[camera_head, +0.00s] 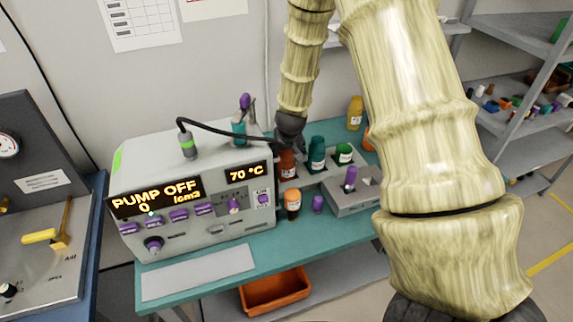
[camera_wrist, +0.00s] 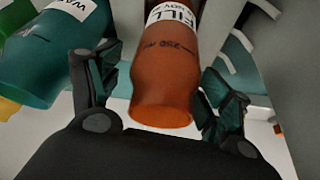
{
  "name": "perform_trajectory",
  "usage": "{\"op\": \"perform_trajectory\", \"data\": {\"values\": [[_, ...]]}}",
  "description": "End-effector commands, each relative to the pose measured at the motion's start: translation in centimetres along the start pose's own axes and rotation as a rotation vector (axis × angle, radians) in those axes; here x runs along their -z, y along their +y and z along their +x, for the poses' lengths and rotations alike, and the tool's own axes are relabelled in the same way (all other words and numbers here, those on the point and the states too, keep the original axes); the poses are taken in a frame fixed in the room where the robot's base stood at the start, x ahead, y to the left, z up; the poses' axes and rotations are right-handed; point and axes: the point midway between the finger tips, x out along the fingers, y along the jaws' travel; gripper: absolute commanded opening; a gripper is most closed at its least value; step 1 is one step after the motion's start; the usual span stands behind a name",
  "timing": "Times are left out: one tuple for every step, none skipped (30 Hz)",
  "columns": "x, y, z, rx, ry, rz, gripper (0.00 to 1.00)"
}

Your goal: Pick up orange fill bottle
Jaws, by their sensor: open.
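The orange fill bottle (camera_wrist: 165,85), rust-orange with a white "FILL" label and a volume mark, is between the two spread fingers of my gripper (camera_wrist: 160,80) in the wrist view. Gaps show between the fingers and its sides. In the head view, the bottle (camera_head: 287,165) stands in a grey holder right of the pump machine, directly under my gripper (camera_head: 290,128). My arm and gripper hide its top in the head view. My gripper is open and empty.
A teal bottle (camera_head: 317,152) stands close right of the fill bottle; it is at left in the wrist view (camera_wrist: 50,60). A green-topped container (camera_head: 344,153) is beyond it. A smaller orange bottle (camera_head: 292,204) stands in front. The pump machine (camera_head: 185,195) is at left.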

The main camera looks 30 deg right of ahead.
Motion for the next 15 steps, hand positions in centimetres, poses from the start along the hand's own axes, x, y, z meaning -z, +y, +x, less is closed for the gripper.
{"op": "perform_trajectory", "data": {"values": [[0.0,0.0,-0.01,0.0,0.0,0.0,0.78],[-0.01,0.0,-0.01,0.0,0.0,0.0,0.74],[0.0,0.0,-0.01,0.0,0.0,0.0,0.67],[-0.01,0.0,-0.01,0.0,0.0,0.0,0.61],[-0.01,0.0,-0.02,0.0,0.0,0.0,0.56],[-0.01,0.0,-0.02,0.0,0.0,0.0,0.49],[-0.01,0.0,-0.02,0.0,0.0,0.0,0.43],[-0.01,0.0,-0.02,0.0,0.0,0.0,0.38],[-0.01,0.0,-0.02,0.0,0.0,0.0,0.31],[-0.01,0.01,-0.02,0.0,0.0,0.0,0.25],[-0.01,0.01,-0.02,0.0,0.0,0.0,0.21],[0.02,0.0,-0.04,0.0,0.0,0.0,0.21],[0.02,0.01,-0.04,0.0,0.0,0.0,0.21],[0.02,0.01,-0.04,0.0,0.0,0.0,0.21],[0.02,0.01,-0.04,0.0,0.0,0.0,0.21]]}}
